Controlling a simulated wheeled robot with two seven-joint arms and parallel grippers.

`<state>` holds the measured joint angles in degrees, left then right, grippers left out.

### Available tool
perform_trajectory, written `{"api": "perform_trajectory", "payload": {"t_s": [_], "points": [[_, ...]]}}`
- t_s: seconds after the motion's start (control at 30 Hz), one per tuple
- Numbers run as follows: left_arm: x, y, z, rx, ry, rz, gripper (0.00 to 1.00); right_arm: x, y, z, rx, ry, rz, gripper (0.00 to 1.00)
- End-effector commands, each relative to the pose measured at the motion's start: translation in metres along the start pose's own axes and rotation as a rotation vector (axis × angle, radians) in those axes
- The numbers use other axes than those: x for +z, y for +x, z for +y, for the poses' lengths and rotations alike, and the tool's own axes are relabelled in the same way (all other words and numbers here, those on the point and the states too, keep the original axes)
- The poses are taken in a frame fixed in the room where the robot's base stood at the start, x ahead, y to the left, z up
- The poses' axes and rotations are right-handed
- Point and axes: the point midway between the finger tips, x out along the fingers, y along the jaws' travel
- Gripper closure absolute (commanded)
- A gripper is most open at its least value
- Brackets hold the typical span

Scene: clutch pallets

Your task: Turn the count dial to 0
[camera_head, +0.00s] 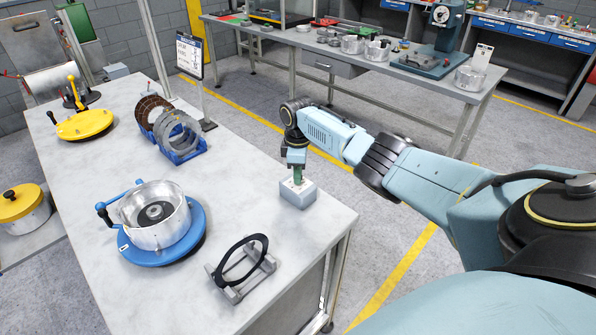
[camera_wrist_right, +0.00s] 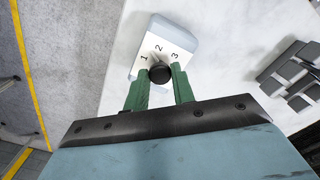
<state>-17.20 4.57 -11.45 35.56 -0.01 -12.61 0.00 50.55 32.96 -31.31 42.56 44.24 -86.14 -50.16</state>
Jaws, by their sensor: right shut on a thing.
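The count dial is a light grey-blue box (camera_head: 298,194) at the near right corner of the table. In the right wrist view the box (camera_wrist_right: 178,32) has a white face with the numbers 1, 2 and 3. A 0 does not show there. Its round black knob (camera_wrist_right: 160,73) lies between the green fingertips of my right gripper (camera_wrist_right: 159,76). In the head view the right gripper (camera_head: 297,181) points down onto the box from above, shut on the knob. The knob's pointer is too small to read for certain. My left gripper is not in view.
A black ring on a grey stand (camera_head: 226,291) and a blue fixture with a metal drum (camera_head: 205,240) stand on the table (camera_head: 100,299). A blue rack of discs (camera_head: 187,156), a sign (camera_head: 188,54) and a yellow fixture (camera_head: 95,124) are farther back.

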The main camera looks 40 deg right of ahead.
Motion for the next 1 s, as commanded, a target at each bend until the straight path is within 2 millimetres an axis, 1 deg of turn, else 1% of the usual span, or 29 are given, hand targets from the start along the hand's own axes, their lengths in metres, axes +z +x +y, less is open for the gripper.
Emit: {"api": "perform_trajectory", "payload": {"t_s": [1.0], "points": [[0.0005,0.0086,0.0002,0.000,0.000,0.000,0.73,-0.0015,-0.0009,0.0005,0.004,-0.967,0.004,0.98]]}}
